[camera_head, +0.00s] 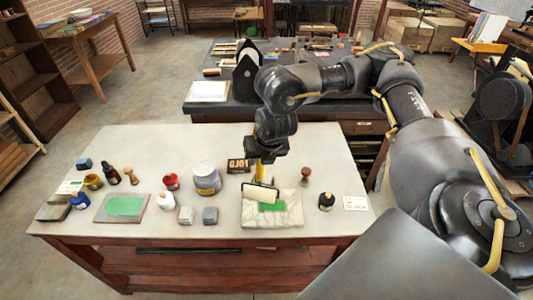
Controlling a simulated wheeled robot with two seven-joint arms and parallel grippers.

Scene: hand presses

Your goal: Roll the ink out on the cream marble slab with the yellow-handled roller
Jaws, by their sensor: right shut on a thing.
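The cream marble slab (288,216) lies near the front edge of the pale table, right of the middle. A patch of green ink (272,207) shows on it. My right gripper (263,160) points down above the back of the slab and is shut on the yellow handle of the roller (258,172). The roller's pale cylinder and dark frame are at the back part of the slab, just behind the green patch. I cannot tell whether the cylinder touches the slab. My left gripper is not in view.
A second slab with green ink (125,206) lies at the left. A grey tin (206,178), a type block (238,166), a wooden-handled stamp (305,176), a dark round pot (326,201) and a white card (355,203) stand around. A dark bench is behind.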

